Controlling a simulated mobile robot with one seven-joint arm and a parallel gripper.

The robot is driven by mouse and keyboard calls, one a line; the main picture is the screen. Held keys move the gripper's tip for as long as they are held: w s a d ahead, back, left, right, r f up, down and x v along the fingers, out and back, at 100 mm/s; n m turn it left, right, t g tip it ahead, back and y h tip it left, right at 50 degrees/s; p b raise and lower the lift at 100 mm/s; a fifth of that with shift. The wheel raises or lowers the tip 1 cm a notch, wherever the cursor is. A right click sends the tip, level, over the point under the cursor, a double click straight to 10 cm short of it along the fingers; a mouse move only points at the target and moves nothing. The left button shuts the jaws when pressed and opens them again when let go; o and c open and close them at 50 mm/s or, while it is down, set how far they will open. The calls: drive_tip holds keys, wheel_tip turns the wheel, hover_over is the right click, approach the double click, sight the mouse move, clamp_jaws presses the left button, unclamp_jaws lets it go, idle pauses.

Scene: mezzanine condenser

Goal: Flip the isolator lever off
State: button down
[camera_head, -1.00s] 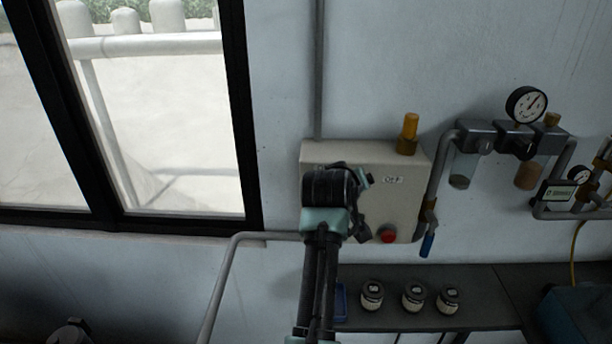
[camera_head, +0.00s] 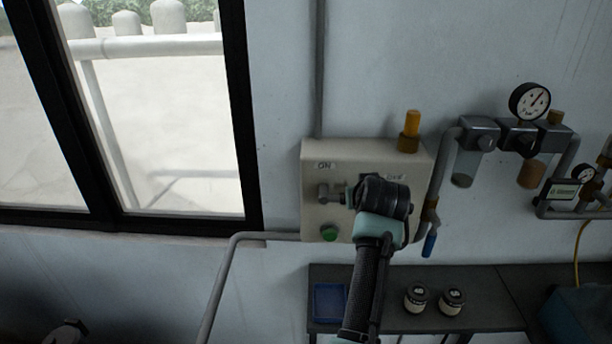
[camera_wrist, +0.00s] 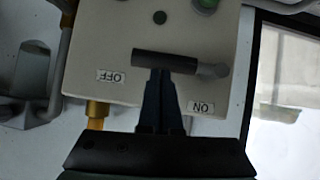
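The isolator box (camera_head: 310,160) is a beige panel on the wall, also in the wrist view (camera_wrist: 90,45), where it appears inverted. It carries an ON label (camera_head: 325,165) and an OFF label (camera_wrist: 110,77). The isolator lever (camera_head: 328,194) shows grey near the ON side in the head view. In the wrist view it is a dark horizontal bar (camera_wrist: 150,57) with a grey end towards ON. My gripper (camera_wrist: 160,78) has its fingers close together, with nothing visible between them. Their tips meet the bar's edge in that view; contact is unclear. My wrist hides part of the box in the head view.
A green button (camera_head: 329,234) is low on the box, and an amber beacon (camera_head: 410,128) stands on top. A blue-handled valve (camera_head: 429,244) hangs close to its right. Below is a shelf (camera_head: 490,300) with jars (camera_head: 452,300) and a blue tray (camera_head: 330,302).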

idle(0.4)
drive_tip(key=w+r+v, duration=0.1)
drive_tip(key=r+v, duration=0.1)
drive_tip(key=v, duration=1)
drive_tip(key=shift+d+r+b, duration=0.25)
drive_tip(key=shift+r+b, duration=0.1)
drive_tip(key=shift+b, duration=0.05)
drive_tip(key=shift+s, duration=0.15)
